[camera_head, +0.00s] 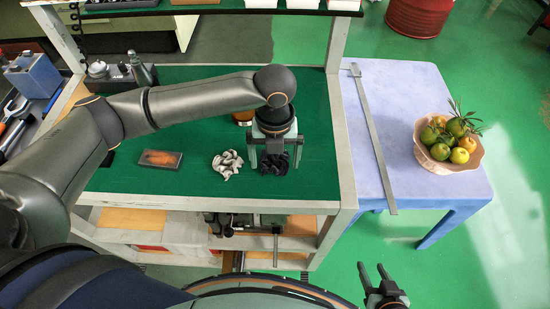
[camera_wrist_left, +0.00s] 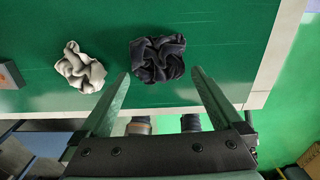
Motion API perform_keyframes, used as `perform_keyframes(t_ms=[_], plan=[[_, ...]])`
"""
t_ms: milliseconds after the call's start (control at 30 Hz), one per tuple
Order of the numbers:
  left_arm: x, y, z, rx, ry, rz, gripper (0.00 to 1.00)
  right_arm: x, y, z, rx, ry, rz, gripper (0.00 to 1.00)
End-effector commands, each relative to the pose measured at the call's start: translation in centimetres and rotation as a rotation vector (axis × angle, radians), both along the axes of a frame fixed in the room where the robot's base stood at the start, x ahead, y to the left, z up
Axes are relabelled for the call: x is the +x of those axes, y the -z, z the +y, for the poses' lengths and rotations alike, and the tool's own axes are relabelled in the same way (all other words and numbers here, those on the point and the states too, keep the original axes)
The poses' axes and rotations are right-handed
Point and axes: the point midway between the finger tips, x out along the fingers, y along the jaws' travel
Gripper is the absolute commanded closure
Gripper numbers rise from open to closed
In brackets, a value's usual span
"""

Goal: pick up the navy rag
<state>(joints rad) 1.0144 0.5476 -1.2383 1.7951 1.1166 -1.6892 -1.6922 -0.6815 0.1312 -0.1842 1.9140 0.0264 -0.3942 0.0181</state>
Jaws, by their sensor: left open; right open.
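The navy rag (camera_head: 275,163) is a dark crumpled cloth on the green top of the cart (camera_head: 200,185), near its front edge. My left gripper (camera_head: 275,165) is open over it, pointing down, and partly hides it in the head view. In the left wrist view the rag (camera_wrist_left: 157,58) lies just beyond the gap between the open fingertips (camera_wrist_left: 160,78), and nothing is held. My right gripper (camera_head: 373,272) is open and empty, low at the right, away from the cart.
A light grey crumpled rag (camera_head: 227,164) lies left of the navy one. A flat box with an orange patch (camera_head: 160,159) lies further left. A blue-white table (camera_head: 410,90) at the right bears a metal bar (camera_head: 374,140) and a fruit bowl (camera_head: 447,160).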

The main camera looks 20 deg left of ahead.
Motion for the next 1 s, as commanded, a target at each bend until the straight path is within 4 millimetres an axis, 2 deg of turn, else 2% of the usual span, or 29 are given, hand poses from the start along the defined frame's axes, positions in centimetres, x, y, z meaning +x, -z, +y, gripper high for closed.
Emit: perform_keyframes(t_ms=[267,833,867,1000], plan=[[0.01,0.23,-0.03,-0.001,0.001,-0.001,0.02,0.11,-0.04,0.00,0.000,0.000,-0.002,0.50],[0.02,0.18,-0.03,-0.001,0.001,-0.001,0.66,0.14,-0.06,0.01,0.001,0.000,-0.003,0.50],[0.02,0.18,-0.03,-0.001,0.001,-0.001,0.69,0.14,-0.06,0.01,0.001,0.000,-0.003,0.50],[0.03,0.17,-0.03,-0.001,0.001,-0.001,0.69,0.15,-0.07,0.00,0.000,-0.001,-0.003,0.50]])
